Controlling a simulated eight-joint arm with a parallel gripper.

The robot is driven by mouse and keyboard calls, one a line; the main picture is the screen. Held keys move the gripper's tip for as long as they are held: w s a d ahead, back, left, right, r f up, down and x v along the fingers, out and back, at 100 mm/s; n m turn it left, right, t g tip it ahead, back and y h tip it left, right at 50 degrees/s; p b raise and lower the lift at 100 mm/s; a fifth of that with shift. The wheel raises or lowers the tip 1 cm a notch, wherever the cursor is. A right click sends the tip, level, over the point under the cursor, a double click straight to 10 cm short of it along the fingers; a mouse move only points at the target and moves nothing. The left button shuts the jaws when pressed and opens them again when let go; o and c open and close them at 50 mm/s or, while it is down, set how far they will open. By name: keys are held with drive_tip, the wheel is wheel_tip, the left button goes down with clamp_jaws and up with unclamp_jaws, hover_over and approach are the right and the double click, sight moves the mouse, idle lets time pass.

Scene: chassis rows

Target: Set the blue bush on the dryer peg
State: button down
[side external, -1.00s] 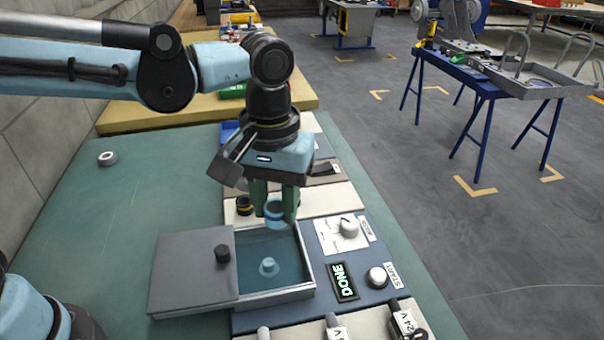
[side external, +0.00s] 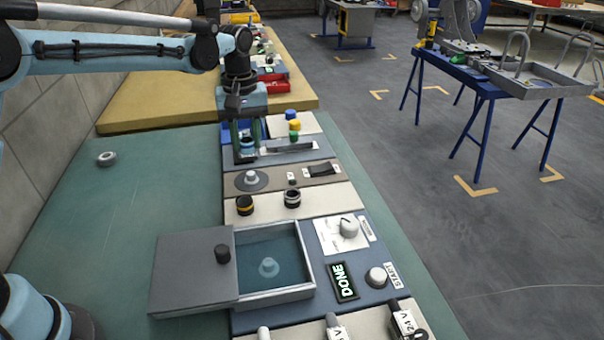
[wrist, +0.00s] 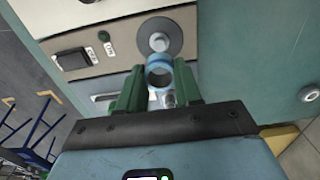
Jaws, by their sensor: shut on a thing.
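My gripper (side external: 246,156) is shut on the blue bush (side external: 247,146), a ring held upright between green fingers. In the wrist view the bush (wrist: 159,80) sits between the fingertips (wrist: 160,70). A pale peg (side external: 251,176) stands on a round dark disc (side external: 240,186) in a brown panel, just in front of the gripper. No readable label tells me which peg is the dryer's.
The box's lid (side external: 190,270) is slid left. Dark rings, one with a yellow band (side external: 245,205) and one with a white band (side external: 292,199), stand on a cream panel. A grey ring (side external: 107,159) lies on the green table, which is mostly clear.

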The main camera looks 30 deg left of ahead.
drive_tip(key=shift+f, duration=3.6)
drive_tip(key=c, duration=0.7)
unclamp_jaws()
wheel_tip(320, 180, up, 12)
drive_tip(key=shift+r, duration=0.1)
wheel_tip(320, 180, up, 7)
hover_over(251, 173)
